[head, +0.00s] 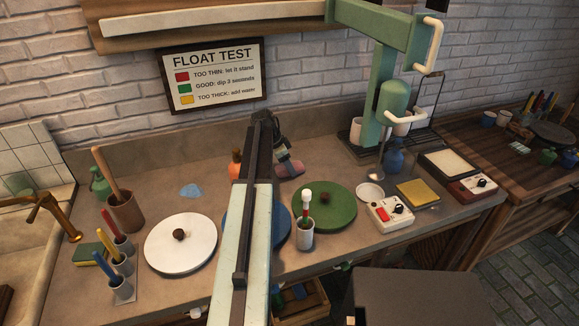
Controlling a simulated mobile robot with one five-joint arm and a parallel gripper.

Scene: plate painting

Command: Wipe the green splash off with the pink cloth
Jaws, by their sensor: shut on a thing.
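The pink cloth (291,170) is at the back of the worktop, just right of my arm. My gripper (286,157) is at the far end of my arm, small and dark against the worktop. It is shut on the pink cloth, which shows below the jaws. Whether the cloth touches the worktop is hard to tell. I cannot make out a green splash; my arm hides a strip of the worktop. A pale blue splash (190,191) lies on the worktop left of my arm.
A white round lid (180,245), a partly hidden blue one (281,226) and a green one (338,207) lie across the worktop. An orange bottle (235,168) is close to my arm. A green press (388,80) stands right.

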